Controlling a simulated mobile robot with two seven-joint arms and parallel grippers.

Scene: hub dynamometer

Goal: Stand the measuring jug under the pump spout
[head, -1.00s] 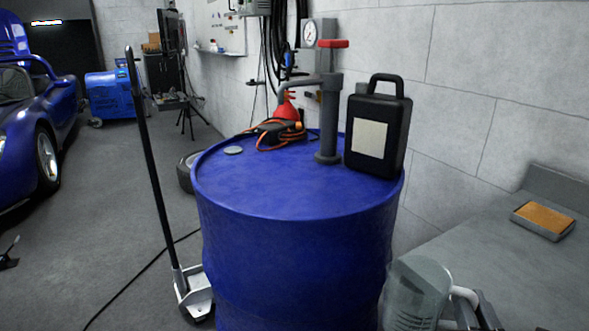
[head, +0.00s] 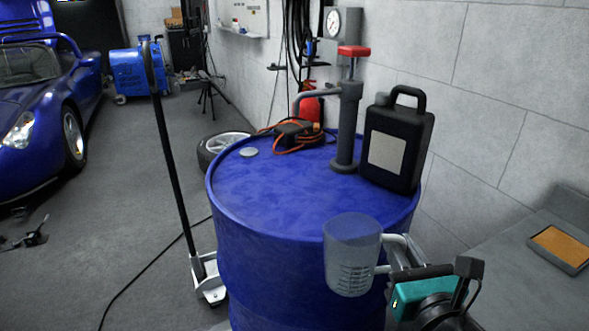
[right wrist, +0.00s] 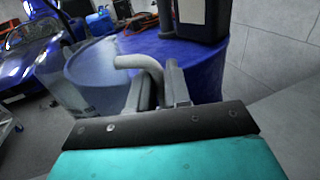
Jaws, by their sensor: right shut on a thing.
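The measuring jug (head: 352,258) is clear grey plastic with a pale handle, roughly upright in front of the blue drum's right front side. My right gripper (head: 392,262) is shut on its handle; the handle (right wrist: 138,62) also shows between the fingers in the right wrist view, with the clear jug wall at left. The grey pump (head: 346,128) stands on the drum top, with a red-topped handle. Its spout (head: 312,95) reaches left and bends down over the drum top. The jug is apart from the spout, lower and nearer me. My left gripper is not in view.
The blue drum (head: 280,195) has free room on its front and left top. A black can (head: 396,145) stands right of the pump. An orange cable with a tool (head: 295,133) lies behind the spout. A trolley handle (head: 172,150) stands left; a grey bench (head: 500,270) is right.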

